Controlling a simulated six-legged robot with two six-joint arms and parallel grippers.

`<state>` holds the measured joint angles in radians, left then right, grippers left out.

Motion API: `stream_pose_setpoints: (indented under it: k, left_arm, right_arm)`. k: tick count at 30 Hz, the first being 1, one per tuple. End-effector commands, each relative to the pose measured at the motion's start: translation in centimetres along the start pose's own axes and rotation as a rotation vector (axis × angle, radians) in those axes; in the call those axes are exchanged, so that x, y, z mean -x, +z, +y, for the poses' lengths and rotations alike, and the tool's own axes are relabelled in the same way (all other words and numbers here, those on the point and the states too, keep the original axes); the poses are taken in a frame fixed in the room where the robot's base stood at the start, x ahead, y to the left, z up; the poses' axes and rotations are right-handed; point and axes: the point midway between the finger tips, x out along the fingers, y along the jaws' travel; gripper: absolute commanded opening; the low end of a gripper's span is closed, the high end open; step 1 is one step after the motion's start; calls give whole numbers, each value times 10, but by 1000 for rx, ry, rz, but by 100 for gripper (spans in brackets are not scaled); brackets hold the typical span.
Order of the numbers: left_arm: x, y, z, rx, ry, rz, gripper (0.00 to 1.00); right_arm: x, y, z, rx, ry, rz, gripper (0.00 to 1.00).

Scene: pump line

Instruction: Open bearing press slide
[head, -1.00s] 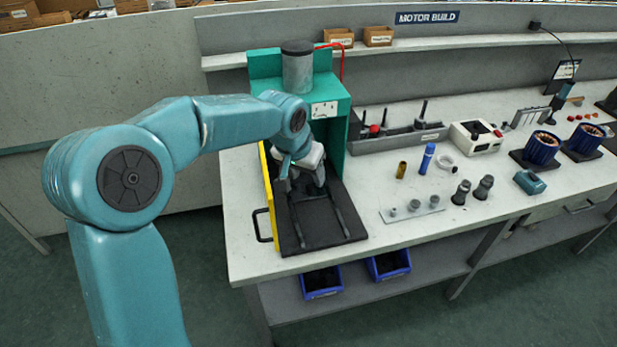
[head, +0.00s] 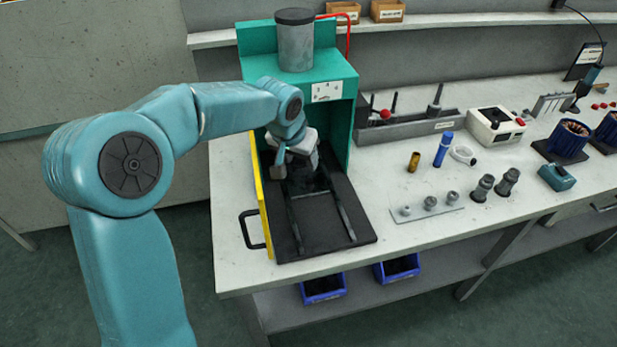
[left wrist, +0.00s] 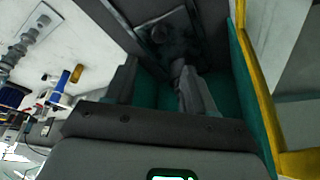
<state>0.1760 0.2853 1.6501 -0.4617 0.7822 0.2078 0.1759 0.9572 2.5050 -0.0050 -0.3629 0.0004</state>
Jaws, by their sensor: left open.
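The bearing press (head: 350,120) is a teal frame with a grey cylinder (head: 295,45) on top, at the back left of the bench. A black slide bed (head: 312,222) with two raised rails runs forward from under it. A yellow panel (head: 262,200) with a black handle (head: 250,229) stands along its left side. My left gripper (head: 297,168) is over the rear of the bed, under the press head; the wrist hides part of it. My right gripper is not in view.
To the right on the bench (head: 400,245) are a brass sleeve (head: 414,162), a blue cylinder (head: 443,150), a plate with small grey parts (head: 427,212) and two dark fittings (head: 482,188). Blue bins (head: 323,288) sit on the lower shelf. Bare bench lies right of the bed.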

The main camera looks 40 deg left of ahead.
Motion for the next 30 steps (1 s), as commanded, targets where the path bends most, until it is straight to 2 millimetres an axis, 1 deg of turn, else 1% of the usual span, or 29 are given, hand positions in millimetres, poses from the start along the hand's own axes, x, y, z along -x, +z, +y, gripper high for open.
stream_pose_setpoints:
  k: [1, 9, 12, 15, 20, 28, 29, 30]
  left_arm:
    - [-14, 2, 0, -2, 0, -7, 55]
    - [-78, 0, 1, 0, 1, -5, 55]
    - [-96, 0, 1, 0, 1, -3, 55]
    - [-110, -1, 0, 0, 0, -3, 55]
    - [-120, -2, 0, 0, 0, -1, 55]
    - [-122, -3, 0, 0, 0, 0, 55]
    - [-122, -3, 0, 0, 0, 0, 45]
    - [-122, -3, 0, 0, 0, 0, 32]
  right_arm:
    - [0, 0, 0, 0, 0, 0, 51]
    - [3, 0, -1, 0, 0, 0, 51]
    - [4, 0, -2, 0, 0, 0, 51]
    - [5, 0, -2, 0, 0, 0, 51]
    - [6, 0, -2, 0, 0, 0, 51]
    - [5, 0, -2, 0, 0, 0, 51]
    - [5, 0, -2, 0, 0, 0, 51]
    - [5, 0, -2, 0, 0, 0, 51]
